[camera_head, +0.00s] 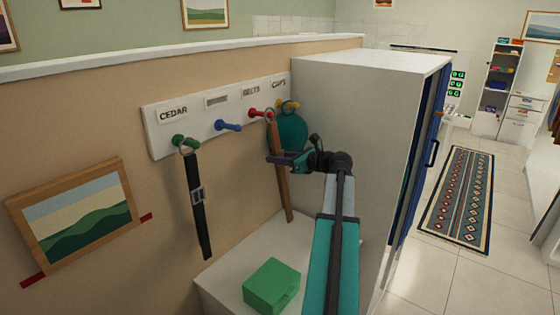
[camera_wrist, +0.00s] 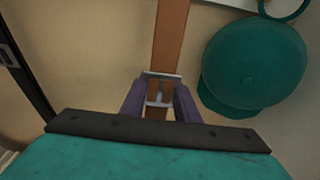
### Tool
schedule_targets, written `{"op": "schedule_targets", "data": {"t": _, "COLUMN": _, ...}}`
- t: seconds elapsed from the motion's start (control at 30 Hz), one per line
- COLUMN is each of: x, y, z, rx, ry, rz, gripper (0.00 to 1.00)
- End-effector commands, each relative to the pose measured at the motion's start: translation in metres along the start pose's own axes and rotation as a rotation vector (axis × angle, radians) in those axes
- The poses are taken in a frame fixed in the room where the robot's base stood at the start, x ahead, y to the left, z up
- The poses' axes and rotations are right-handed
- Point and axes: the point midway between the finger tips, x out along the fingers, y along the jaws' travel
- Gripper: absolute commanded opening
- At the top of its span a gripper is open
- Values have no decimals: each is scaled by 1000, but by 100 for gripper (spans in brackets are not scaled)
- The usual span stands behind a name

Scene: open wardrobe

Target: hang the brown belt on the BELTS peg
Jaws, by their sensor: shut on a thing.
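The brown belt (camera_head: 283,190) hangs upright from my gripper (camera_head: 284,158), which is shut on it near its buckle. In the wrist view the brown belt (camera_wrist: 170,35) runs up from between the fingers of my gripper (camera_wrist: 159,100), with the metal buckle (camera_wrist: 160,76) at the fingertips. The belt's top ring (camera_head: 269,116) is at the outer end of the red peg (camera_head: 256,113), below the BELTS label (camera_head: 251,90). I cannot tell whether the ring is around the peg or only in front of it.
A black belt (camera_head: 198,205) hangs on the green peg (camera_head: 179,140) under CEDAR. The blue peg (camera_head: 228,125) is bare. A teal cap (camera_head: 291,132) hangs close on the right, under CAPS. A green box (camera_head: 271,286) sits on the white surface below. A white wardrobe (camera_head: 355,110) stands right.

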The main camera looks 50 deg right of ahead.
Motion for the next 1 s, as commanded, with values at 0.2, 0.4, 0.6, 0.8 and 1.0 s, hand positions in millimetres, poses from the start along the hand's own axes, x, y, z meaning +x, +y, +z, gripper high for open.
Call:
{"op": "schedule_targets", "data": {"t": 0.2, "x": 9, "y": 0, "z": 2, "rx": 0, "ry": 0, "rz": 1, "gripper": 0}}
{"op": "schedule_targets", "data": {"t": 0.4, "x": 17, "y": 0, "z": 3, "rx": 0, "ry": 0, "rz": 1, "gripper": 0}}
{"op": "schedule_targets", "data": {"t": 0.6, "x": 23, "y": -1, "z": 2, "rx": 1, "ry": 0, "rz": -1, "gripper": 0}}
{"op": "schedule_targets", "data": {"t": 0.8, "x": 30, "y": 0, "z": -1, "rx": 0, "ry": 0, "rz": 0, "gripper": 0}}
{"op": "schedule_targets", "data": {"t": 1.0, "x": 33, "y": 0, "z": -3, "rx": 0, "ry": -1, "rz": 0, "gripper": 0}}
